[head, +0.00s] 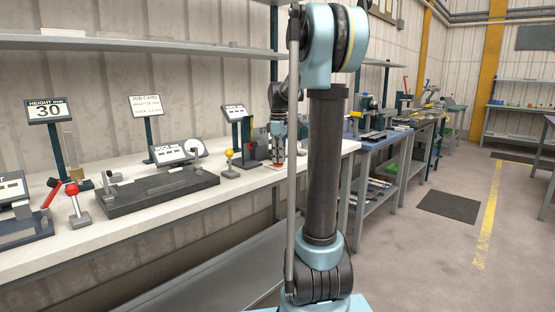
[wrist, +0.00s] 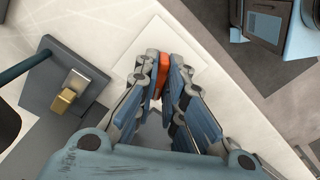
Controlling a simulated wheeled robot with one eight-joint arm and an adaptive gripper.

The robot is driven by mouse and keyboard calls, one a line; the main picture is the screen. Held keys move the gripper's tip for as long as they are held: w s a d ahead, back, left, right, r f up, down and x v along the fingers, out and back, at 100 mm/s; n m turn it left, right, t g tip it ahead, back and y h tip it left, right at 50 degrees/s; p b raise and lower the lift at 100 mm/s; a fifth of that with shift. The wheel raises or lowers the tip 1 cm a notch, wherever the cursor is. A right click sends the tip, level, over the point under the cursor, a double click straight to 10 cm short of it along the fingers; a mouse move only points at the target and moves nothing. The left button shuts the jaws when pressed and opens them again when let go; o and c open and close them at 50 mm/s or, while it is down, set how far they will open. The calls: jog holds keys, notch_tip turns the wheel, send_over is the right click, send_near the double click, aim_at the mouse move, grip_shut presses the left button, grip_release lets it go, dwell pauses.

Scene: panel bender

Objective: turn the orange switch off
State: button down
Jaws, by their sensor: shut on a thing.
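The orange switch (wrist: 161,82) shows in the wrist view as a narrow orange strip between the fingers. My gripper (wrist: 164,72) points down over the white bench and is shut on it, with a finger on each side. Most of the switch is hidden by the fingers, so I cannot tell its position. A pale rectangular plate (wrist: 150,38) lies under the fingertips. In the head view my gripper (head: 277,155) is at the far right end of the white bench, and the switch is too small to make out clearly there.
A dark fixture with a brass block (wrist: 67,97) stands left of my gripper in the wrist view. A blue-topped bench (head: 375,143) stands beyond.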

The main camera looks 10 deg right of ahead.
dwell(0.4)
jog(key=c, duration=1.7)
grip_release()
jog(key=shift+r, duration=0.15)
notch_tip(320, 180, up, 12)
jog(key=shift+f, duration=0.2)
